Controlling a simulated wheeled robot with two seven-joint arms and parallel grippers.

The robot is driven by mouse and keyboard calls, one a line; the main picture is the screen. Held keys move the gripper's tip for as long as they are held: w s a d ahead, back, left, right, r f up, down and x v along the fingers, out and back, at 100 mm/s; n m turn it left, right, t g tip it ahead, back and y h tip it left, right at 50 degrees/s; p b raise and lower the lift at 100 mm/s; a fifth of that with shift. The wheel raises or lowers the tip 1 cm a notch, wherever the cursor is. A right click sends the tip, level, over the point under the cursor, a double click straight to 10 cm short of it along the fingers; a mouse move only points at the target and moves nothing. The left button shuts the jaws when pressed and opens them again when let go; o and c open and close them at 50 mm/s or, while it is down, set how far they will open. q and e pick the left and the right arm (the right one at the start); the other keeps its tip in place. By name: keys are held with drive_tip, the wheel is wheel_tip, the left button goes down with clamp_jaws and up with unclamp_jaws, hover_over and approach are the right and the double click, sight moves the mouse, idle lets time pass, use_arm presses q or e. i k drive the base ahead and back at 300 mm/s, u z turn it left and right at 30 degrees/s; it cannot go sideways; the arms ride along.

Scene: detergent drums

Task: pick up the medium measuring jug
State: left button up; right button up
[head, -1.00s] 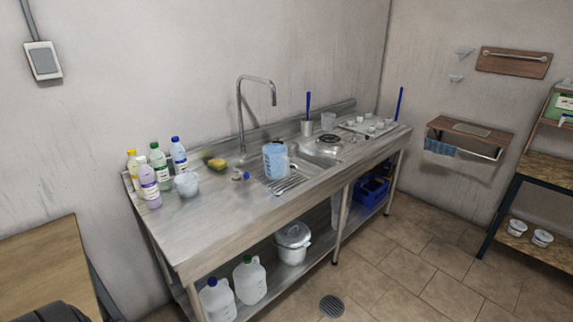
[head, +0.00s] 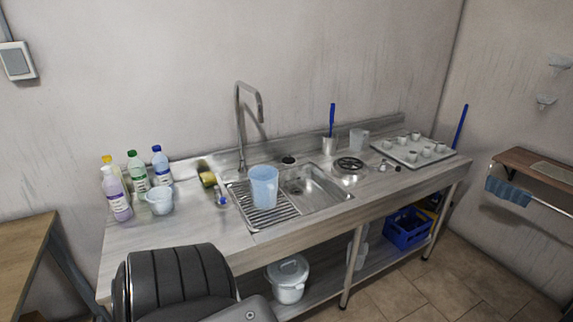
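Three jug-like vessels stand on the steel sink counter. A tall translucent blue jug (head: 264,187) stands upright on the ribbed drainboard left of the basin. A smaller, pale blue jug (head: 159,201) stands beside the bottles at the left. A clear greyish jug (head: 358,140) stands at the back, right of the basin. The blue one looks largest; I cannot tell for sure which is the medium one. Neither of my grippers is in view, and nothing in view is held.
Several bottles (head: 116,194) stand at the counter's left end. A tall tap (head: 239,125) rises behind the drainboard. A tray of small cups (head: 414,151) lies at the right. A lidded pot (head: 288,279) and a blue crate (head: 407,229) are below. The counter's left front is clear.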

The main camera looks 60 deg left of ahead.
sight(263, 179)
drive_tip(key=u, duration=0.35)
drive_tip(key=i, duration=0.85)
drive_tip(key=u, duration=1.45)
drive_tip(key=i, duration=0.65)
drive_tip(key=u, duration=0.65)
